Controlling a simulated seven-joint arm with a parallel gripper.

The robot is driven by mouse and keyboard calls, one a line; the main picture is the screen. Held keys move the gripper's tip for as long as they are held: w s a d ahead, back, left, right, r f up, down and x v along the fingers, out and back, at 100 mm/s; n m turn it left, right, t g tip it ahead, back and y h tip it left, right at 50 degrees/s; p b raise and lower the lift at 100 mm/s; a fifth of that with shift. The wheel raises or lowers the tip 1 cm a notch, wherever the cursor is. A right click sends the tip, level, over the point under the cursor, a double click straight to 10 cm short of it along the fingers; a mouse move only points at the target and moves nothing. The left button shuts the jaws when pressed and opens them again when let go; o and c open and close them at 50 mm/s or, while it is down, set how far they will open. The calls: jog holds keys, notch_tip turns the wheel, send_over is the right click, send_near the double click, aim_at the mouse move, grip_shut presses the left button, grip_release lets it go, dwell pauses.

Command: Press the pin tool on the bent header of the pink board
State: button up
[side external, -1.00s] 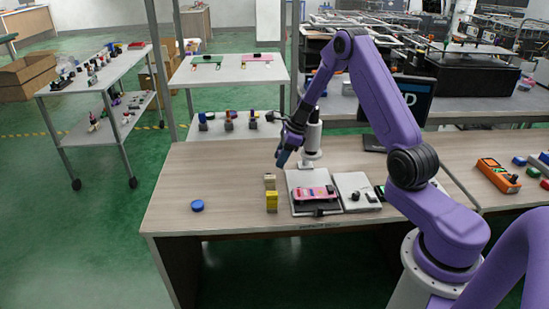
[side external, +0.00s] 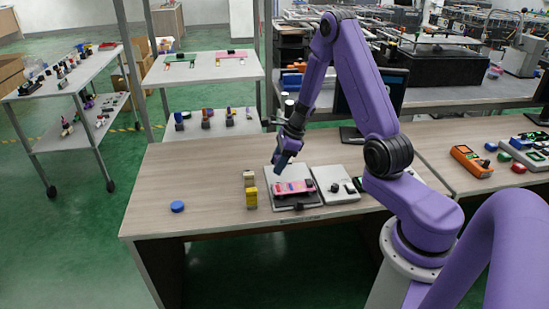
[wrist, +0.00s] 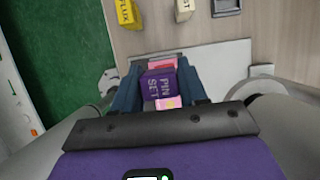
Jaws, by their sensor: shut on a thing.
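The pink board (side external: 293,187) lies on a dark holder on a grey plate (side external: 282,172) on the wooden table. My gripper (side external: 283,163) is just above its back left part, pointing down. In the wrist view my gripper (wrist: 160,88) is shut on the purple pin tool (wrist: 157,84), marked PIN SET. Pink parts of the board (wrist: 162,63) show beyond and beside the tool. The tool's tip is hidden, and I cannot tell whether it touches the board. The bent header cannot be made out.
A yellow flux container (side external: 251,196) and a paler one (side external: 249,178) stand left of the plate. A blue round lid (side external: 177,206) lies farther left. A light grey unit (side external: 335,184) sits close on the right.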

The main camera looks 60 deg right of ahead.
jog(key=shift+f, duration=2.65)
jog(key=shift+f, duration=0.6)
jog(key=shift+r, duration=0.1)
jog(key=shift+r, duration=3.45)
jog(key=shift+w+r, duration=0.1)
